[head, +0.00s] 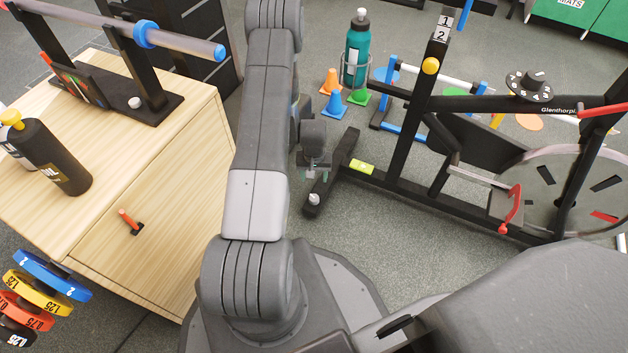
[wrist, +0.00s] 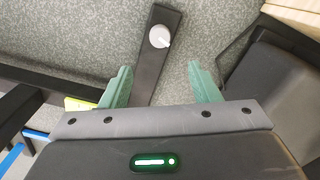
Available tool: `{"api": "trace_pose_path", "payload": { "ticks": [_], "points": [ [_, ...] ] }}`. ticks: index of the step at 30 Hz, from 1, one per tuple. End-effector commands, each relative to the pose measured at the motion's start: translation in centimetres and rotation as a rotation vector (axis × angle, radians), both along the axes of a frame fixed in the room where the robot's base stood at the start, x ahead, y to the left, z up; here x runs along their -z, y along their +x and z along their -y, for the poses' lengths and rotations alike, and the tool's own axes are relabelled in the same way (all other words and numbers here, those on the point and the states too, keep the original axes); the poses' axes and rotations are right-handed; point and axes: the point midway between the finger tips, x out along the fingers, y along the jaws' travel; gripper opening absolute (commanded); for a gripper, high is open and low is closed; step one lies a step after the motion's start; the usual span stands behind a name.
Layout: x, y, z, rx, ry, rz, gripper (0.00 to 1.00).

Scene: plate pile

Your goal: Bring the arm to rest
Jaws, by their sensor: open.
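My gripper (wrist: 163,85) is open in the wrist view, its two green fingers spread apart with nothing between them. In the head view my gripper (head: 315,172) shows small and partly hidden beside my arm, above the foot of the bike frame. Past the fingers in the wrist view lies the black foot bar (wrist: 152,62) of that frame, with a pale knob (wrist: 159,37) on it. I cannot tell how far the fingers are above the bar.
An exercise bike (head: 420,110) stands at the right. A wooden cabinet (head: 160,200) stands at the left, with a dark bottle (head: 55,158) and a bar rack (head: 140,100) on top. Coloured weight plates (head: 45,292) hang at its front. A teal bottle (head: 357,50) and small cones (head: 334,104) are behind.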

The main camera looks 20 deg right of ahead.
Motion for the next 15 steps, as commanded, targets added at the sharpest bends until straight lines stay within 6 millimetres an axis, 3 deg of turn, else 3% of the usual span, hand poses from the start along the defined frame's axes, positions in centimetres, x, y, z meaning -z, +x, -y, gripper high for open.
{"api": "trace_pose_path", "payload": {
  "ticks": [4, 15],
  "points": [
    [-0.84, -0.06, -0.03, 0.0, 0.0, -0.001, 0.56],
    [-0.61, -0.05, -0.03, 0.0, 0.0, -0.001, 0.56]
  ]
}}
